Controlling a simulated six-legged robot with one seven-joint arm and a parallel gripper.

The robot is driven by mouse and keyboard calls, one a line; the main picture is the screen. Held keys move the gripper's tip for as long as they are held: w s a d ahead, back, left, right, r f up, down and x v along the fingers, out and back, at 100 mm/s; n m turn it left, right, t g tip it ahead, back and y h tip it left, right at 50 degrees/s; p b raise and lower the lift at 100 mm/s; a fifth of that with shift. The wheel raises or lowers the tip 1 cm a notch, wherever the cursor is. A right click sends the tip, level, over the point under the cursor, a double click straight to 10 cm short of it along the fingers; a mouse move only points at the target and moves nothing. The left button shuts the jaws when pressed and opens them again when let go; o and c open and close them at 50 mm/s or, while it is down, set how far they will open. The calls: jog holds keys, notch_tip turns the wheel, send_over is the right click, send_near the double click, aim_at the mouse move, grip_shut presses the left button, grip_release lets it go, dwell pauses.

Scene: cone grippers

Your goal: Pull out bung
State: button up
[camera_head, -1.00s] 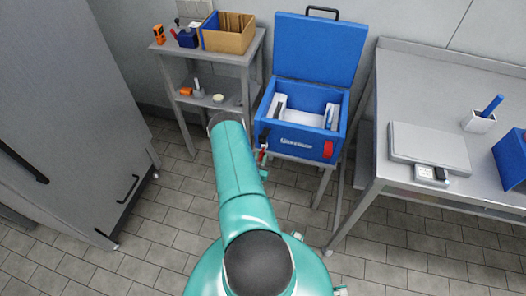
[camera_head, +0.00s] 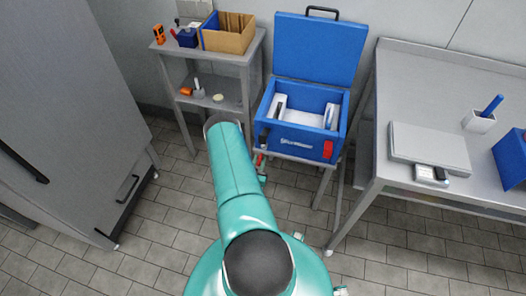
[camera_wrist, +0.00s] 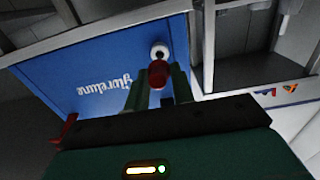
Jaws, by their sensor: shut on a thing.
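The blue box (camera_head: 306,153) stands open on a small grey stand, with its lid up. In the wrist view, its blue front wall (camera_wrist: 95,85) bears white lettering and a white ring with a dark opening (camera_wrist: 159,51). My gripper (camera_wrist: 158,84) has its two green fingers shut on a red bung (camera_wrist: 157,70) in front of that ring. The bung looks apart from the opening, though the exact gap is hard to judge. In the head view, my arm hides most of the gripper; a small red spot shows beside it.
A grey shelf (camera_head: 222,59) with a cardboard box (camera_head: 228,38) stands left of the blue box. A steel table (camera_head: 390,187) with a scale (camera_head: 428,146) is at the right. A grey cabinet (camera_head: 70,110) fills the left. Tiled floor lies open between them.

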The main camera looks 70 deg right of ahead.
jog(key=shift+a, duration=0.25)
jog(key=shift+s+a, duration=0.1)
jog(key=shift+a, duration=0.25)
jog(key=shift+s+a, duration=0.1)
jog(key=shift+a, duration=0.35)
dwell(0.4)
